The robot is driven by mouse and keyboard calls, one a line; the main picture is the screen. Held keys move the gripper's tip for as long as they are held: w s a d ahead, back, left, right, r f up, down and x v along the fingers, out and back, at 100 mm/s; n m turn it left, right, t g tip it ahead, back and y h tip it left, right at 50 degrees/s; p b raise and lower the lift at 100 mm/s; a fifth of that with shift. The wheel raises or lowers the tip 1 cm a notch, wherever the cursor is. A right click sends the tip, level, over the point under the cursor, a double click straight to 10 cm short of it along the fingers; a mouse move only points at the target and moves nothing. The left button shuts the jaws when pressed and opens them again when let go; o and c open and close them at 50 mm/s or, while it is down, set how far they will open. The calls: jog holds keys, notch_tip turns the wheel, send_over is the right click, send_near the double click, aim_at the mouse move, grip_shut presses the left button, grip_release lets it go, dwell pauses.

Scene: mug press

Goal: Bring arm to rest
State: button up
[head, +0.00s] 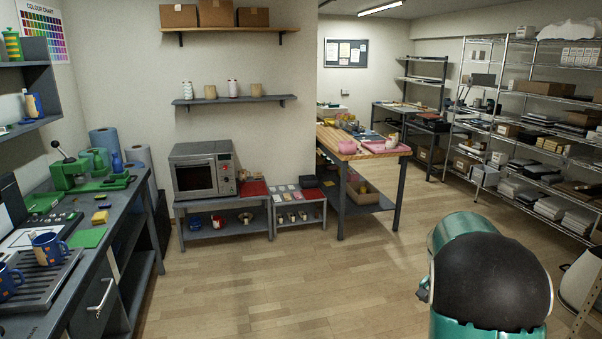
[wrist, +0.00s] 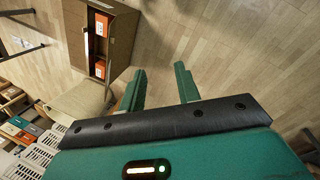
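My gripper (wrist: 160,70) shows in the wrist view as two green fingers standing apart. It is open, with nothing between the fingers, and bare wooden floor lies behind the gap. In the head view my arm, teal with a black rounded cover, is at the lower right, over the floor. My gripper cannot be made out in the head view.
A grey workbench (head: 100,245) with a green press (head: 75,172) and blue mugs (head: 48,248) stands at the left. A microwave (head: 203,170) sits on a low table. Metal shelving (head: 520,130) lines the right. The wooden floor (head: 290,290) between is clear. A brown cabinet (wrist: 105,40) shows beyond my gripper.

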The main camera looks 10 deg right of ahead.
jog(key=s+a+r+n+t, duration=0.4)
jog(key=a+r, duration=0.3)
jog(key=a, duration=0.4)
jog(key=s+a+r+n+t, duration=0.2)
jog(key=s+a+r+n, duration=0.1)
jog(key=s+a+r, duration=0.55)
jog(key=s+a+f+n+t+y, duration=0.1)
jog(key=s+a+n+t, duration=0.1)
jog(key=s+a, duration=0.3)
jog(key=shift+a+f+n, duration=0.15)
jog(key=shift+a+n, duration=0.55)
jog(key=shift+a, duration=0.55)
jog(key=shift+s+d, duration=0.1)
